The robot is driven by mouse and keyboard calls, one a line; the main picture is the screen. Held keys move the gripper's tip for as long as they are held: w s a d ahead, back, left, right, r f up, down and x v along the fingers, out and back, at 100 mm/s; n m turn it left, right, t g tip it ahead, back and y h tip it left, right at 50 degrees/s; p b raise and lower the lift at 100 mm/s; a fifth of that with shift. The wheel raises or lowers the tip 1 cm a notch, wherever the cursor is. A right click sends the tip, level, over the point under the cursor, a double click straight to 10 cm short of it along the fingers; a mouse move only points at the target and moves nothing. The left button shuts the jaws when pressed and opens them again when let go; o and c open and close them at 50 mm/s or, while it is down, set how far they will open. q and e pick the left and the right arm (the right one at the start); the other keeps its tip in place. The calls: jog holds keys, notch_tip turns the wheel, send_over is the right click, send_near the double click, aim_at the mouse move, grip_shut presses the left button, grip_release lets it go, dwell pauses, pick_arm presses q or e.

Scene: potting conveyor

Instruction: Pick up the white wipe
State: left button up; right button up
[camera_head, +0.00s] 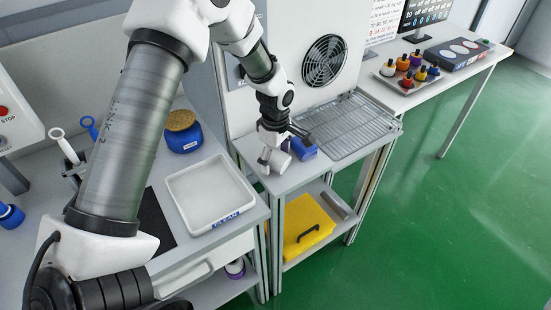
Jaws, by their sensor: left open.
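The white wipe (279,162) looks like a small white roll on the small steel-topped stand beside the wire rack. My left gripper (284,146) reaches down over it from above, open, with one finger at the left of the wipe and the other towards the blue piece. The gripper hides part of the wipe, and I cannot tell whether the fingers touch it. My right gripper is not in view.
A blue piece (303,149) lies close to the right of the wipe. A wire rack (352,125) is further right. A yellow case (303,228) lies on the lower shelf.

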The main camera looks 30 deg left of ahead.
aim_at(275, 156)
pick_arm(q)
jog(key=shift+s+r, duration=0.25)
jog(key=shift+s, duration=0.05)
jog(key=c, duration=1.1)
jog(key=shift+c, duration=0.2)
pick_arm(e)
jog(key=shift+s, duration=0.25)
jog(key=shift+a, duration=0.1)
pick_arm(q)
jog(key=shift+w+r, duration=0.3)
jog(key=shift+r, duration=0.15)
notch_tip(275, 156, up, 2)
jog(key=shift+r+b, duration=0.15)
jog(key=shift+b, duration=0.3)
jog(key=s+d+r+b, duration=0.1)
jog(key=s+d+b, duration=0.1)
jog(key=s+d, duration=0.8)
jog(key=shift+s+d+r+b, duration=0.35)
jog(key=shift+d, duration=0.7)
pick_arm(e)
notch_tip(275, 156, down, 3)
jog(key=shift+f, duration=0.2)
